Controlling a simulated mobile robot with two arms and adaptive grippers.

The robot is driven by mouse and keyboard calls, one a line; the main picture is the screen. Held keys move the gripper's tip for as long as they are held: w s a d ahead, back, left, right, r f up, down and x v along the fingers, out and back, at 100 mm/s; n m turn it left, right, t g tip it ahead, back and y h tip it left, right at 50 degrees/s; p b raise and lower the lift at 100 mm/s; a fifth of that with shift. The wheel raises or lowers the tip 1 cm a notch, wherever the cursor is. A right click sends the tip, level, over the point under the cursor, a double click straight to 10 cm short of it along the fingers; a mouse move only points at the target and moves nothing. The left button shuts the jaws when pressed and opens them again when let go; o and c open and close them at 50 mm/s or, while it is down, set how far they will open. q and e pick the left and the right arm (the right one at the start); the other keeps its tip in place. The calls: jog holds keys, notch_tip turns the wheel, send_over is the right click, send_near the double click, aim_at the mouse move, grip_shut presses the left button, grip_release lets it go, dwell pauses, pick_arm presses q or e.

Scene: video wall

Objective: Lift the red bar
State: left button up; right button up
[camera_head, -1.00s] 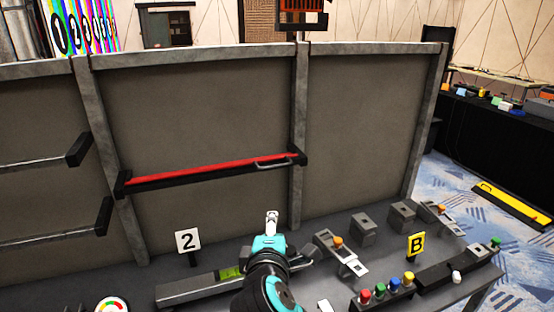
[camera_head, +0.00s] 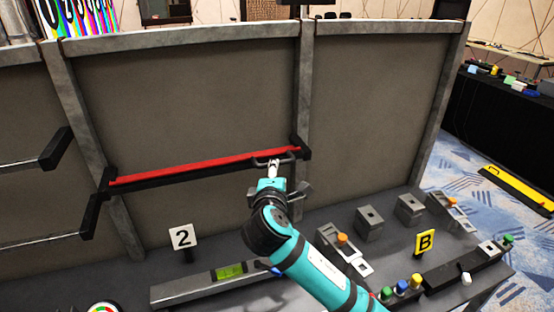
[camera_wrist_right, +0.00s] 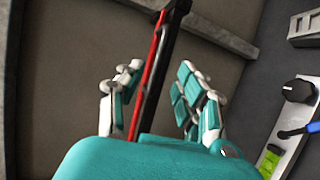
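The red bar (camera_head: 200,167) runs along a dark rail across the grey panel, with a thin grey handle (camera_head: 262,162) near its right end. My right gripper (camera_head: 273,168) is at that handle, in front of the bar's right part. In the right wrist view the red bar (camera_wrist_right: 147,76) passes between the spread fingers of the gripper (camera_wrist_right: 160,70), which stands open. Contact with the handle cannot be made out. The gripper hides part of the handle in the head view. My left gripper is not in view.
A dark table below holds a "2" sign (camera_head: 183,238), a grey beam with a green level (camera_head: 229,271), grey blocks (camera_head: 369,222), a "B" sign (camera_head: 425,242) and several coloured buttons (camera_head: 402,287). Posts (camera_head: 302,100) frame the panel. Open space lies before the panel.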

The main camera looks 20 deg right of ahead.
jog(key=p+x, duration=0.1)
jog(key=x, duration=0.5)
jog(key=shift+w+d+f, duration=0.1)
jog(key=shift+w+d, duration=0.05)
jog(key=shift+w, duration=0.15)
jog(key=c, duration=0.6)
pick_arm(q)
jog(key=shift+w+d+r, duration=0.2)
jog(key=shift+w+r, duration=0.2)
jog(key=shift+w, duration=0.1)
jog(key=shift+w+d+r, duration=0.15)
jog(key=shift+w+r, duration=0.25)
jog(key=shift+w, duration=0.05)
pick_arm(e)
grip_shut()
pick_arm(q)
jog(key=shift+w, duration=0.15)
